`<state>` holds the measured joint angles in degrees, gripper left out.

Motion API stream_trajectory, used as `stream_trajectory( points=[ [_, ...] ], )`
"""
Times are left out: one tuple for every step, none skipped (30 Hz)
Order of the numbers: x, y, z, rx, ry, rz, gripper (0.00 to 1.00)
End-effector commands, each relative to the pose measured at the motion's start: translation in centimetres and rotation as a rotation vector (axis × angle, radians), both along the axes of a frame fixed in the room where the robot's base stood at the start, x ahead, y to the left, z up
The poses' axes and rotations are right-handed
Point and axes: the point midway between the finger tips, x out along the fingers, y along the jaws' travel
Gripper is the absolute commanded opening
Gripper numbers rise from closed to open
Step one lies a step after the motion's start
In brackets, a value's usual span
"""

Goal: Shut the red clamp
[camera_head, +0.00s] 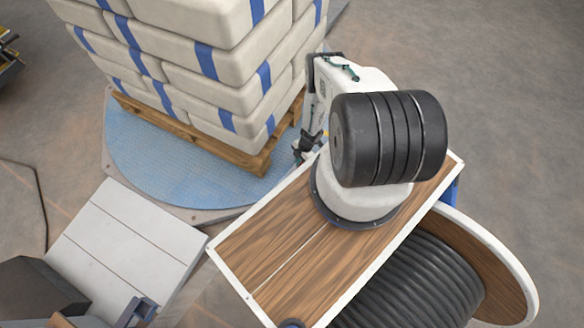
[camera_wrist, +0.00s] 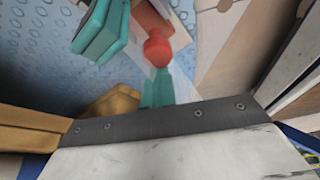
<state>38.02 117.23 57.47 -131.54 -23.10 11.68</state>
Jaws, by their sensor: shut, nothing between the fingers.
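A red part (camera_wrist: 157,45) with a rounded end, which looks like the clamp's handle, shows near the top middle in the wrist view. I cannot make out from this angle how far the clamp is open. The clamp cannot be picked out in the head view. My gripper (camera_head: 308,145) is low beside the pallet in the head view, small and partly behind my own arm. It is shut and empty. Teal pieces lie left of and below the red part in the wrist view; I cannot tell whether the red part touches them.
Stacked white sacks (camera_head: 215,60) with blue bands stand on a wooden pallet (camera_head: 262,163) on a blue round plate (camera_head: 150,165), close to the arm. A white slatted surface (camera_head: 130,235) lies front left. A dark grey bar (camera_wrist: 150,122) with screws crosses the wrist view.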

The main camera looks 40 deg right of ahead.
Motion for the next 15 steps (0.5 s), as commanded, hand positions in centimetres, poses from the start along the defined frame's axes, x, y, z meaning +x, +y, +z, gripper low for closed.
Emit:
stream_trajectory(
  points=[
    [-0.5, -0.3, -0.2, -0.011, 0.003, -0.005, 0.00],
    [-0.5, -0.3, -0.2, -0.011, 0.004, -0.004, 0.00],
    [-0.5, -0.2, -0.2, -0.011, 0.004, -0.003, 0.00],
    [-0.4, 0.0, -0.2, -0.011, 0.004, -0.003, 0.00],
    [-0.4, 0.2, -0.2, -0.010, 0.004, -0.004, 0.00],
    [-0.4, 0.5, -0.2, -0.007, 0.005, -0.004, 0.00],
    [-0.3, 0.9, -0.1, -0.006, 0.005, -0.002, 0.00],
    [-0.3, 1.4, -0.1, -0.005, 0.005, -0.002, 0.00],
    [-0.2, 2.0, 0.0, -0.004, 0.005, -0.003, 0.00],
    [-0.1, 2.5, 0.0, -0.003, 0.004, -0.002, 0.00],
    [0.0, 3.1, 0.1, -0.002, 0.005, -0.003, 0.00],
    [0.1, 3.9, 0.2, -0.001, 0.004, -0.005, 0.00],
    [0.3, 3.2, 1.0, -0.003, 0.000, -0.009, 0.00],
    [0.2, 2.8, 1.7, -0.003, 0.000, -0.012, 0.00],
    [0.2, 2.5, 2.6, -0.002, 0.000, -0.012, 0.00]
  ],
)
